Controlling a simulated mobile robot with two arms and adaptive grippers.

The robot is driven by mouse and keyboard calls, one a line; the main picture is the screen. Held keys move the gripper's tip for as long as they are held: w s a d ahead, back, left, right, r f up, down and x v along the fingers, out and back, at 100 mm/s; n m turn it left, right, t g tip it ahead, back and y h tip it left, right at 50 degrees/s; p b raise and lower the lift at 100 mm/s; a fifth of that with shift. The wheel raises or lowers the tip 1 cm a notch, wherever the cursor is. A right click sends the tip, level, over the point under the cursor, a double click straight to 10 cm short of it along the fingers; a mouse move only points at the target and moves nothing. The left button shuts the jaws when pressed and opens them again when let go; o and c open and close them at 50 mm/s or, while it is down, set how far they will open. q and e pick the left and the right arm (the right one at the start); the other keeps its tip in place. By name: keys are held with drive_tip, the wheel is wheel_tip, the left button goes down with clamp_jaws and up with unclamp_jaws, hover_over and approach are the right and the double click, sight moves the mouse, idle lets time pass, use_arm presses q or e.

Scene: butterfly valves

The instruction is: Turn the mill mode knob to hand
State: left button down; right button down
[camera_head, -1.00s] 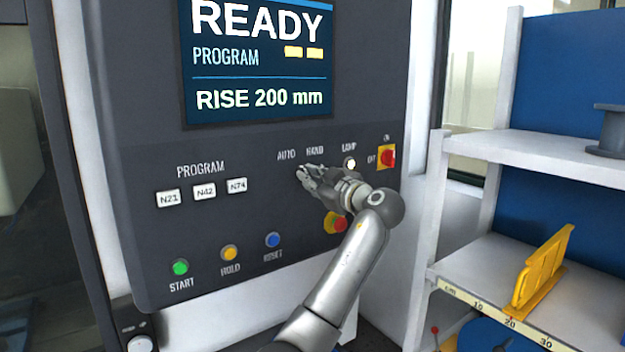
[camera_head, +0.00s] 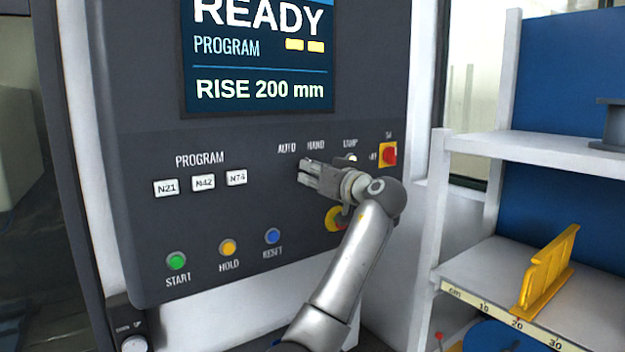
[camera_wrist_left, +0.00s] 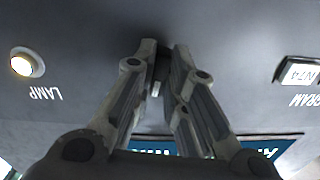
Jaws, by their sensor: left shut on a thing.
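The mill mode knob sits on the dark control panel (camera_head: 140,228) under the AUTO and HAND labels. In the head view my left gripper (camera_head: 305,173) covers it. In the left wrist view the gripper (camera_wrist_left: 163,50) has its two fingers close together against the panel, shut on the dark knob (camera_wrist_left: 158,72). A small light mark shows between the fingers. Most of the knob is hidden, so I cannot tell which label it points to. My right gripper is not in view.
The lit lamp button (camera_head: 350,159) and red switch (camera_head: 389,154) are right of the gripper. A red-and-yellow button (camera_head: 335,219) is just below my wrist. Program keys (camera_head: 203,183) and coloured buttons (camera_head: 229,248) are to the left. A shelf (camera_head: 480,262) stands at the right.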

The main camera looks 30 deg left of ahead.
use_arm(q)
drive_tip(key=m, duration=0.4)
drive_tip(key=shift+s, duration=0.1)
idle(0.6)
drive_tip(key=c, duration=1.5)
unclamp_jaws()
drive_tip(key=shift+o, duration=0.2)
drive_tip(key=v, duration=1.2)
